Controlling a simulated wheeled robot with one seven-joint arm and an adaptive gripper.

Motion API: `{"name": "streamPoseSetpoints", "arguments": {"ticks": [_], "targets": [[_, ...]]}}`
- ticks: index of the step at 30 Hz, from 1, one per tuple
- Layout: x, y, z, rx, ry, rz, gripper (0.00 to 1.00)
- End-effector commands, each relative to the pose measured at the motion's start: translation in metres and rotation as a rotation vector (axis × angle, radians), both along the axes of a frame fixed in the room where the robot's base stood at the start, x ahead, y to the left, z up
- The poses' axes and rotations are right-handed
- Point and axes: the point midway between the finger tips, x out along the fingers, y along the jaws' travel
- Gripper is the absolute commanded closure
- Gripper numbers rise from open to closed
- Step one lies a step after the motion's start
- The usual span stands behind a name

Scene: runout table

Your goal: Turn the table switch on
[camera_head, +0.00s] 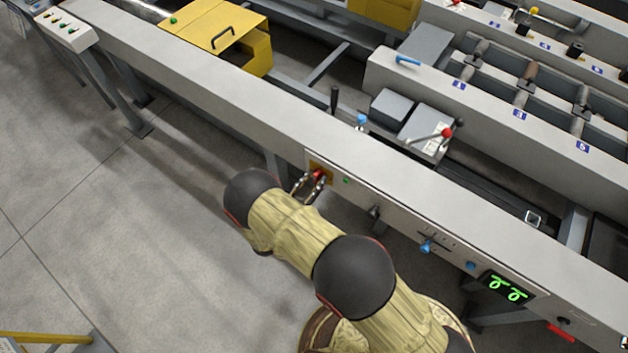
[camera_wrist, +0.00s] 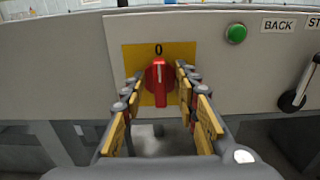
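The table switch (camera_wrist: 158,84) is a red rotary knob with a pale line on a yellow plate (camera_wrist: 184,50) marked 0. Its line points up toward the 0. In the head view the red knob (camera_head: 318,174) shows on the front panel of the long grey table. My gripper (camera_wrist: 158,98) is open, with one finger on each side of the knob; I cannot tell whether either finger touches it. In the head view my gripper (camera_head: 308,187) is at the panel, and my arm reaches up to it from the lower right.
A green button (camera_wrist: 236,34) and a black lever (camera_wrist: 292,99) sit right of the switch. The panel also carries a blue knob (camera_head: 426,246) and a lit green display (camera_head: 505,289). A yellow cover (camera_head: 215,30) stands behind the table.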

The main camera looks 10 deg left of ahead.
Motion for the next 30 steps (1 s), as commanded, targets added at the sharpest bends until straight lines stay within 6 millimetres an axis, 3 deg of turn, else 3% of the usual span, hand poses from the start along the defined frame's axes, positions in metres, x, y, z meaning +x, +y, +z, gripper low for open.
{"name": "streamPoseSetpoints", "arguments": {"ticks": [7,22,30], "targets": [[0.0004,0.0,0.0003,0.0,0.0,0.0,0.71],[0.0002,0.0,0.0003,0.0,0.0,0.0,0.99],[0.0002,0.0,0.0003,0.0,0.0,0.0,1.0]]}}
